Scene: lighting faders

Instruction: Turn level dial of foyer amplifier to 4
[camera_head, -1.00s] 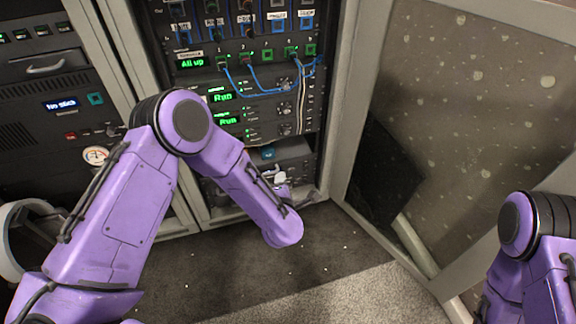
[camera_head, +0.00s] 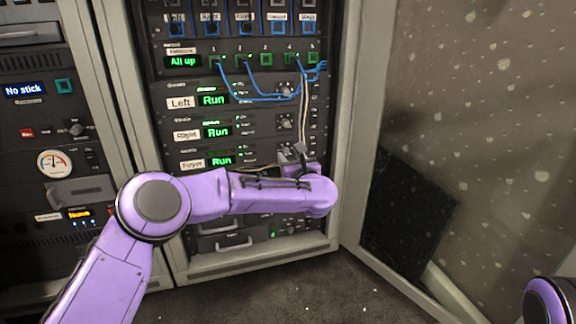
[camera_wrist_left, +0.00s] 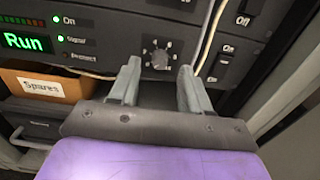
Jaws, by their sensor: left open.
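The foyer amplifier (camera_head: 218,161) is the lowest of three similar units in the rack, with a label "Foyer" and a green "Run" display. Its level dial (camera_wrist_left: 160,54) is a dark round knob with pale marks around it. My left gripper (camera_wrist_left: 160,79) is open, with one finger on either side below the dial and apart from it, as the left wrist view shows. In the head view my left gripper (camera_head: 298,158) is small and partly hidden by my arm, which also covers the lower part of the amplifier. My right gripper is out of view.
The amplifiers labelled Left (camera_head: 180,103) and Right (camera_head: 186,135) sit above. White cables hang just right of the dial, beside switches (camera_wrist_left: 242,20). A cardboard box marked "Spares" (camera_wrist_left: 42,86) lies below left. An open cabinet door (camera_head: 450,120) stands at the right.

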